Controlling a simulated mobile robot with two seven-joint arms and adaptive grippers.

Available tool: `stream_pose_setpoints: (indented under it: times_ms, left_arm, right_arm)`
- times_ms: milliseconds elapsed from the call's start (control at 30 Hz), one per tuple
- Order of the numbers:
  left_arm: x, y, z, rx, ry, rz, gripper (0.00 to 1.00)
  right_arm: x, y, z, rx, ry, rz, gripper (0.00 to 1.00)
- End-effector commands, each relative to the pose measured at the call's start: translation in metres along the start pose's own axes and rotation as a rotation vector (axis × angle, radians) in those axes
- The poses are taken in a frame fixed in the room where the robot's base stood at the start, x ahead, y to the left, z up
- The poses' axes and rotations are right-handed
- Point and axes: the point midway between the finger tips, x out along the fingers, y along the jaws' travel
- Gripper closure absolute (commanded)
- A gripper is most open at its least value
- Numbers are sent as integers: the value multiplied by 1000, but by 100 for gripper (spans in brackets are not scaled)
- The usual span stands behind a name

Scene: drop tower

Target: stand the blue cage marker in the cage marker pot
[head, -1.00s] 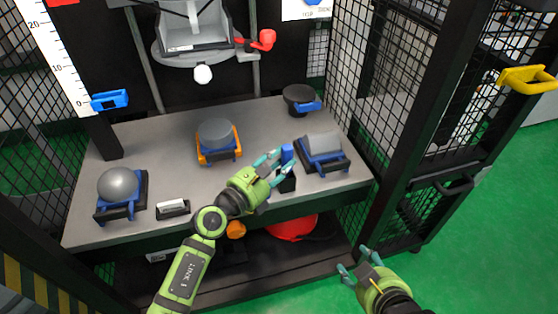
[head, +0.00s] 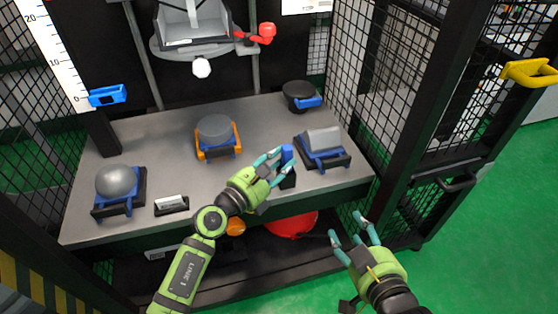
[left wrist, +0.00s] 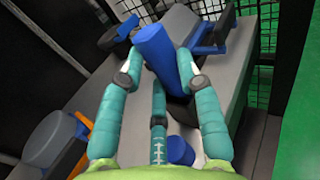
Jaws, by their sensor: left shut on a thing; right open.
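The blue cage marker (head: 287,152) stands near the front right of the grey table, over the small black cage marker pot (head: 288,181). My left gripper (head: 272,166) is shut on the blue cage marker. In the left wrist view the marker (left wrist: 155,48) is between the fingers and looks tilted, with a dark shape, likely the pot (left wrist: 182,106), at its lower end. How deep the marker sits in the pot is hidden. My right gripper (head: 350,232) is open and empty, in front of the table and to the right.
On the grey table (head: 180,135) stand a grey ball in a blue holder (head: 116,182), an orange-framed holder (head: 217,140), a grey block (head: 323,140) close right of the pot, and a black bowl (head: 298,95). A black mesh panel (head: 395,90) bounds the right side.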

Motion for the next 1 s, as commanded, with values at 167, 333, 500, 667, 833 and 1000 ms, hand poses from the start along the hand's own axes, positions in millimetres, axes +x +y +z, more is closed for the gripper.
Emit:
stream_pose_setpoints:
  times_ms: [167,333,500,667,833,1000]
  left_arm:
    - [0,0,0,0,0,0,90]
    - [0,0,0,0,0,0,90]
    - [0,0,0,0,0,0,38]
    - [0,0,-1,0,1,1,38]
    - [-4,1,-2,0,3,1,38]
    - [-28,0,-4,2,6,1,38]
  right_arm:
    - [0,-1,-3,-1,13,-1,43]
    - [0,-1,-3,-1,13,-1,43]
    - [0,0,-3,-1,13,-1,43]
    - [0,0,-3,-1,13,-1,43]
    - [0,0,-2,-1,12,-1,43]
    - [0,0,-2,-1,12,-1,43]
